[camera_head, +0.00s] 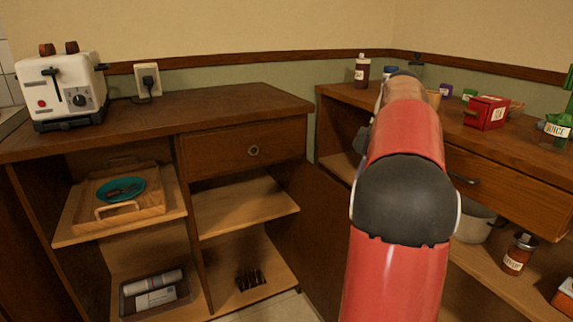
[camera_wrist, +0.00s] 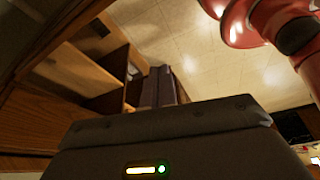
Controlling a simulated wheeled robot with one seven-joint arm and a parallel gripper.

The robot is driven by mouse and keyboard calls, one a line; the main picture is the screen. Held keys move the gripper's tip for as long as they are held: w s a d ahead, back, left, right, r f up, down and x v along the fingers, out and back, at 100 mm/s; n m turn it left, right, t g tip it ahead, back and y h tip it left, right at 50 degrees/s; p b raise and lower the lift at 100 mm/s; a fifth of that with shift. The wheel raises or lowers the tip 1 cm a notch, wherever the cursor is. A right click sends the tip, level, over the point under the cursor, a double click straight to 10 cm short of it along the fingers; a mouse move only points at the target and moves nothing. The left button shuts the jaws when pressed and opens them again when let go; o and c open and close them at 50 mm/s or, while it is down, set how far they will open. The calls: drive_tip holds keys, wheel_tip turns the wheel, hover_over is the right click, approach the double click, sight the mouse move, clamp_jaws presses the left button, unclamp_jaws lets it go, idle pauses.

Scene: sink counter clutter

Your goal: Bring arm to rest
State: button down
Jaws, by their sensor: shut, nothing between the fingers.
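My arm, red with a dark grey joint, rises through the right half of the head view in front of the right-hand counter. My gripper is hidden behind the arm in that view. In the wrist view my gripper (camera_wrist: 158,72) shows as two dark fingers side by side above the grey gripper body. They are shut and hold nothing. Pale floor tiles (camera_wrist: 205,70) lie beyond them, and wooden cabinet shelving (camera_wrist: 95,75) is to their left.
A white toaster (camera_head: 62,88) stands on the left counter (camera_head: 215,103), otherwise largely clear. A wooden tray (camera_head: 150,202) with a teal plate (camera_head: 121,190) sits on a shelf below. The right counter (camera_head: 455,132) holds a red box (camera_head: 486,113), a brown bottle (camera_head: 362,73) and other clutter.

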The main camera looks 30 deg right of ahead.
drive_tip(key=shift+a, duration=0.1)
drive_tip(key=s+a+f+m+t+h, duration=0.15)
drive_tip(key=s+a+m, duration=0.3)
drive_tip(key=a, duration=0.65)
drive_tip(key=s+a+f+m+t+h, duration=0.15)
drive_tip(key=s+a+m, duration=0.35)
drive_tip(key=a, duration=0.5)
drive_tip(key=s+a+f+m+t, duration=0.1)
drive_tip(key=s+a+f+m, duration=0.4)
drive_tip(key=a+f, duration=0.1)
drive_tip(key=shift+s+f+m+t+h, duration=0.15)
drive_tip(key=shift+f+m+t+h, duration=0.2)
drive_tip(key=shift+f, duration=0.5)
